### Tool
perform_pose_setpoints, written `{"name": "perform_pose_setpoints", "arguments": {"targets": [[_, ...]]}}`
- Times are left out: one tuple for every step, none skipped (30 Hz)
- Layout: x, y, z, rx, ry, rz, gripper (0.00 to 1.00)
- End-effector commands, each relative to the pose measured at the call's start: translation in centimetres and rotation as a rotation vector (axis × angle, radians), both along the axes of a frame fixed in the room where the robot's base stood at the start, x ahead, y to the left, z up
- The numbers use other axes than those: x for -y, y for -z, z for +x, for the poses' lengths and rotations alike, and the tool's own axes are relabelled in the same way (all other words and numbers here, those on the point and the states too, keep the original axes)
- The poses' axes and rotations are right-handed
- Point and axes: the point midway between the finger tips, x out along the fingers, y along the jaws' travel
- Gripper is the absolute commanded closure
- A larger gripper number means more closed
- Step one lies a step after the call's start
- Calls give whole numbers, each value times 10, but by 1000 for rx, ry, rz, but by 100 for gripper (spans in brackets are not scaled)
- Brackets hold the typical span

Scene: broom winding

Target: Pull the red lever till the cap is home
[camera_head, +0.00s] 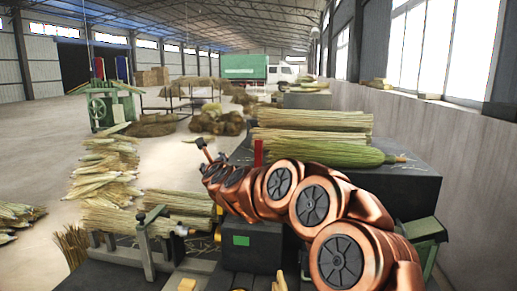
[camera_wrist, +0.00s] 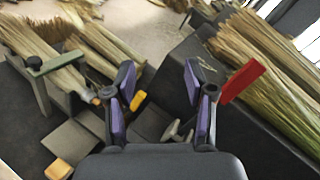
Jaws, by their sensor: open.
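The red lever (camera_wrist: 242,82) shows in the wrist view as a flat red paddle, just right of my gripper's right finger. My gripper (camera_wrist: 158,82) is open, its two purple-padded fingers apart with nothing between them. I cannot tell whether the right finger touches the lever or only overlaps it in the picture. In the head view a narrow upright red piece (camera_head: 258,152), likely the same lever, stands behind my copper arm, its lower part hidden. My fingers are not clear in the head view. I cannot make out the cap.
Broom straw bundles (camera_head: 312,137) lie on a dark bench (camera_head: 409,185) to the right. More straw (camera_head: 105,172) is stacked at the left. A grey post with a green bar (camera_wrist: 55,63) stands left of my gripper. A green machine (camera_head: 112,105) stands farther back on open floor.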

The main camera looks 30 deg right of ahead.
Motion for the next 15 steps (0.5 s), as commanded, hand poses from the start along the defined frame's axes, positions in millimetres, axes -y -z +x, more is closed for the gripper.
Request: {"name": "perform_pose_setpoints", "arguments": {"targets": [[28,-2,5,49,86,79,46],[44,-2,6,79,137,127,46],[64,-1,6,120,202,184,46],[78,0,6,149,244,220,46],[90,0,5,176,284,253,46],[106,-1,2,213,331,289,46],[115,0,1,235,359,313,46],[123,0,-1,255,385,334,46],[133,2,-3,277,415,355,46],[138,3,-5,289,430,366,46],[141,3,-5,298,443,376,46],[145,4,-6,307,453,385,46],[147,5,-6,310,459,389,46],[149,5,-6,313,463,391,46],[150,5,-5,315,464,392,46]]}}
